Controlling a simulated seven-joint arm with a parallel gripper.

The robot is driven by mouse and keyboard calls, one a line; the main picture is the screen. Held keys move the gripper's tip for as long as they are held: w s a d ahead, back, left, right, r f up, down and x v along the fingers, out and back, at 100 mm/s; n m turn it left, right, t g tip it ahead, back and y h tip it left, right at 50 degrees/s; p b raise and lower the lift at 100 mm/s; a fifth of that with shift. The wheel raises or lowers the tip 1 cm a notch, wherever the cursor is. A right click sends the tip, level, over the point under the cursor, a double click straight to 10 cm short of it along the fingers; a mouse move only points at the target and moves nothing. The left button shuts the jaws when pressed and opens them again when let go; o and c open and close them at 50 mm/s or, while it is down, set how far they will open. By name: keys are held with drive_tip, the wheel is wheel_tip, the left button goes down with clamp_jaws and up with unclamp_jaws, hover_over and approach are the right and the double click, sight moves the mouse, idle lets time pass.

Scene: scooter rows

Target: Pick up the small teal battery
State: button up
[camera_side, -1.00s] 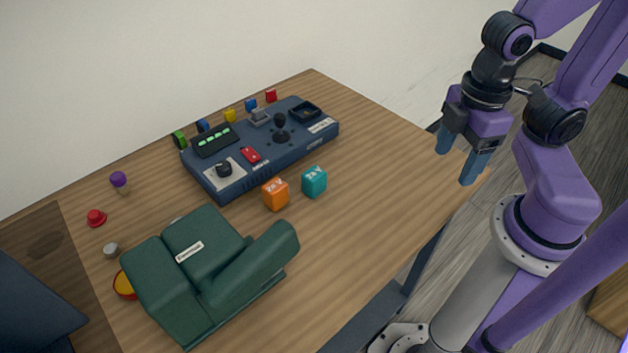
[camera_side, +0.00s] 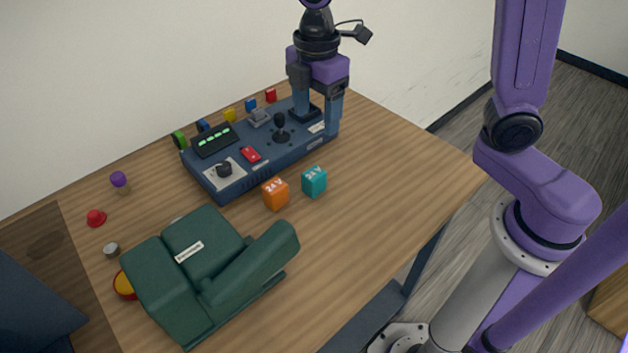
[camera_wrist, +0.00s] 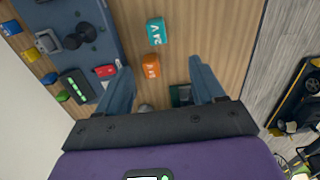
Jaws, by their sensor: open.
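The small teal battery (camera_side: 314,182), a cube marked "24V", stands on the wooden table in front of the blue control panel. It also shows in the wrist view (camera_wrist: 156,31), beyond the fingertips. An orange cube (camera_side: 275,194) of similar size, also marked "24V", stands just to its left; in the wrist view it is the orange block (camera_wrist: 151,67). My gripper (camera_side: 318,117) is open and empty, pointing down over the right end of the panel in the side view. The battery is apart from the fingers. In the wrist view, the two fingers (camera_wrist: 158,75) are spread wide.
The blue control panel (camera_side: 262,172) has a joystick, a knob and a red switch. A dark green seat-like object (camera_side: 205,280) stands at the front left. Small coloured blocks (camera_side: 230,115) line the panel's back. The table's right side is clear.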

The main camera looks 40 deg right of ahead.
sight(314, 173)
drive_tip(key=f, duration=1.7)
drive_tip(key=shift+w+f, duration=0.2)
drive_tip(key=shift+w, duration=0.1)
clamp_jaws()
drive_tip(key=shift+r, duration=0.2)
